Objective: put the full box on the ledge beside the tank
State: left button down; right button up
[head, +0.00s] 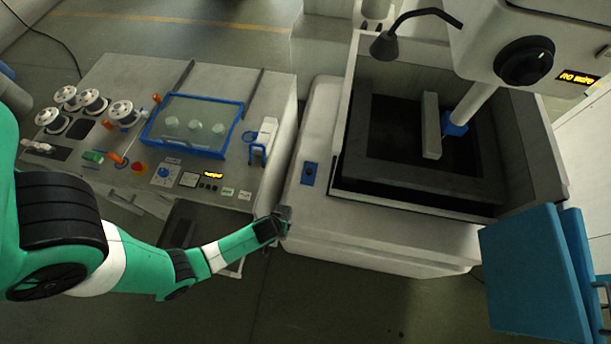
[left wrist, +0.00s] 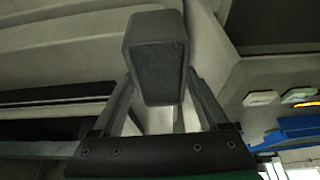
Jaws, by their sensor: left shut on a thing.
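My left gripper (head: 276,224) is shut on a small grey box (left wrist: 160,75), which sits between its two fingers in the left wrist view. In the head view the box (head: 285,212) is a small dark shape at the gripper's tip, beside the near left corner of the pale ledge (head: 303,205). I cannot tell whether it touches the ledge. The ledge runs along the left side of the open tank (head: 345,140). My right gripper is not in view.
A small blue plate (head: 310,173) with a dark spot lies on the ledge. The bench at left holds a blue-framed clear-lidded case (head: 233,128), several white spools (head: 93,101) and controls. A bent lamp (head: 384,45) hangs over the tank. Blue panels (head: 535,270) stand at right.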

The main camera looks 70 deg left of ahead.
aim_at(286, 211)
pick_arm(q)
jog(key=w+a+f+b, duration=0.3)
jog(key=f+b, duration=0.1)
jog(key=b, duration=0.1)
jog(key=w+a+f+b, duration=0.3)
jog(key=a+f+b, duration=0.1)
jog(key=b, duration=0.1)
jog(key=w+a+f+b, duration=0.3)
jog(key=f+b, duration=0.2)
jog(key=b, duration=0.1)
jog(key=shift+w+a, duration=0.25)
jog(key=shift+a, duration=0.05)
jog(key=shift+s+f, duration=0.1)
jog(key=shift+r, duration=0.2)
jog(key=shift+f, duration=0.25)
grip_release()
jog(key=shift+d+r+p, duration=0.1)
jog(key=shift+r+p, duration=0.4)
jog(key=shift+r, duration=0.05)
jog(key=p+v, duration=1.1)
jog(key=shift+d+r+p, duration=0.15)
jog(key=shift+p, duration=0.2)
